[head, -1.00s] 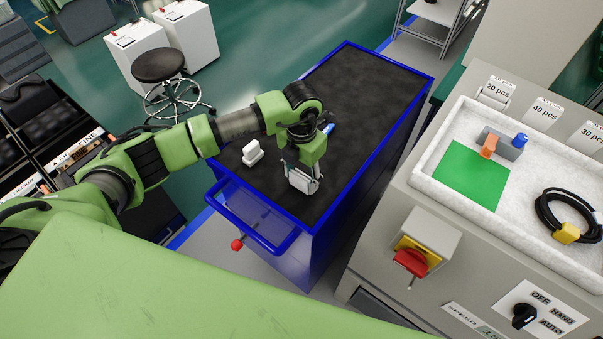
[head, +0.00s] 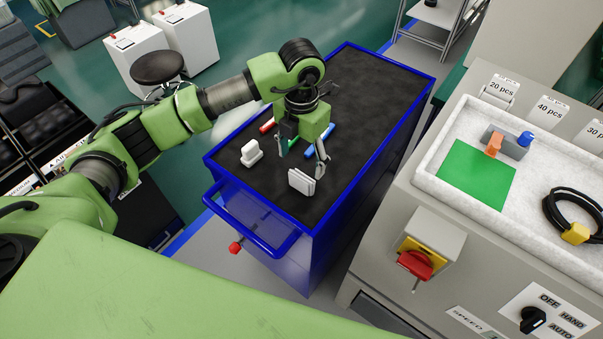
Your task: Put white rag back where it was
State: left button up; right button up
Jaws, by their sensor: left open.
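A white folded rag (head: 301,182) stands on the black top of the blue cart (head: 262,190), near its front right edge. My left gripper (head: 302,160) is open, just behind and above the rag, with its fingers apart and nothing between them. A gap shows between the fingers and the rag. My right gripper is not in the head view.
A white block-like item (head: 251,153) stands left of the rag. Red (head: 267,126), green (head: 293,143) and blue (head: 320,140) items lie behind, near my gripper. A grey console (head: 440,205) with a white tray stands right. The cart top's far half is clear.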

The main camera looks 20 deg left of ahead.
aim_at(302, 176)
pick_arm(q)
jog(key=shift+r+b, duration=0.45)
jog(key=shift+r, duration=1.85)
